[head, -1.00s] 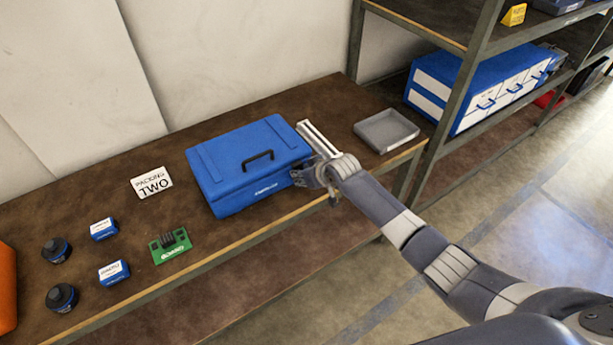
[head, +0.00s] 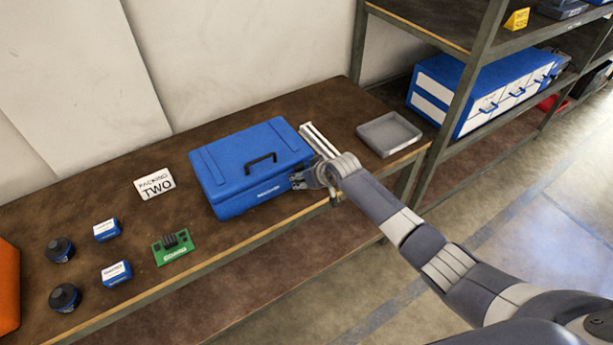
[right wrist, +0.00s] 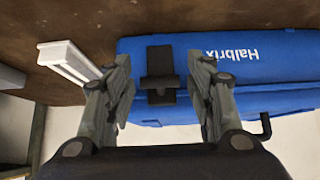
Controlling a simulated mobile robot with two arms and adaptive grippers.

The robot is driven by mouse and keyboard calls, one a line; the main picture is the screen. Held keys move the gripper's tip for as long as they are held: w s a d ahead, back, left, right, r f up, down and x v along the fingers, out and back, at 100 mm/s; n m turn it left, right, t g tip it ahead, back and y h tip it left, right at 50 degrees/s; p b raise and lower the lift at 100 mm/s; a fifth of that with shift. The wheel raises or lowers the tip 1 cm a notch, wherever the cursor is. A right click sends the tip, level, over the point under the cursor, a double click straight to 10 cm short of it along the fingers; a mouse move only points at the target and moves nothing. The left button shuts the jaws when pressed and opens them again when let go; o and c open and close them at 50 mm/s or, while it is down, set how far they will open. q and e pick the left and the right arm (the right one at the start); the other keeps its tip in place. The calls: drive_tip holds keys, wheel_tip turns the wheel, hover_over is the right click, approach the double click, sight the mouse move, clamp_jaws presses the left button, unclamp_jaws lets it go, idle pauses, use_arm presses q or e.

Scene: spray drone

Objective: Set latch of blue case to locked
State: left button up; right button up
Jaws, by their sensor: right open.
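The blue case (head: 230,165) stands shut on the brown bench, with its black carry handle (head: 262,160) on the lid. In the right wrist view the case (right wrist: 240,60) shows its lettered front upside down. A black latch (right wrist: 160,80) sits on that front, between my fingers. My right gripper (right wrist: 162,72) is open, with one finger on each side of the latch; I cannot tell whether either touches it. In the head view my right gripper (head: 303,179) is at the front right corner of the case and hides the latch. My left gripper is not in view.
A white rail-like part (head: 318,140) lies right of the case, close to my right gripper, with a grey tray (head: 388,134) beyond. A packing sign (head: 154,184), a green board (head: 173,247), blue boxes (head: 107,229) and black-topped containers (head: 61,250) lie left. A shelf (head: 465,70) stands right.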

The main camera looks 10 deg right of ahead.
drive_tip(key=v, duration=1.2)
drive_tip(key=shift+f, duration=0.1)
idle(0.4)
drive_tip(key=s+d+f+m+g+h+b, duration=0.15)
drive_tip(key=s+f, duration=0.45)
drive_tip(key=f, duration=0.6)
drive_tip(key=s+d+f+g+b, duration=0.1)
drive_tip(key=s+d+f, duration=0.3)
drive_tip(key=f, duration=0.8)
drive_tip(key=s+d+f+m+g+h+b, duration=0.1)
drive_tip(key=s+d+f+b, duration=0.1)
drive_tip(key=s+f, duration=0.75)
drive_tip(key=s+f+g, duration=0.1)
drive_tip(key=s+f, duration=0.6)
drive_tip(key=s, duration=0.4)
drive_tip(key=s+f+g+b, duration=0.1)
drive_tip(key=s+f, duration=0.5)
drive_tip(key=s, duration=0.5)
drive_tip(key=s+f+g+b, duration=0.1)
drive_tip(key=s+f, duration=0.6)
drive_tip(key=s, duration=0.4)
drive_tip(key=shift+s+a+f+n, duration=0.2)
drive_tip(key=shift+a+f+n, duration=0.15)
drive_tip(key=shift+a+n, duration=0.1)
